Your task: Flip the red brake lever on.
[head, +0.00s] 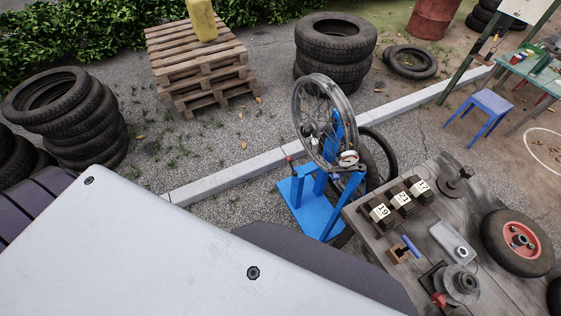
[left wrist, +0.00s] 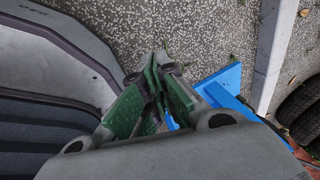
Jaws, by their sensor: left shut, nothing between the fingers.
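A blue stand (head: 311,197) holds a spoked wheel rim (head: 299,112) upright in the middle of the head view. A small red-tipped lever (head: 289,160) sticks out at the stand's left side; I cannot tell its exact position. My left gripper (left wrist: 156,75) has green finger pads and is shut with nothing between them. In the left wrist view the blue stand (left wrist: 224,86) shows beside and beyond the fingertips. The red lever cannot be made out there. My left gripper is hidden in the head view, and my right gripper is in neither view.
A wooden workbench (head: 425,226) stands right of the blue stand with numbered blocks (head: 400,202), a red-hubbed wheel (head: 518,243) and tools. Tyre stacks (head: 335,45) and pallets (head: 200,62) stand behind. A concrete curb (head: 225,177) crosses the ground. My own pale panel covers the lower left.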

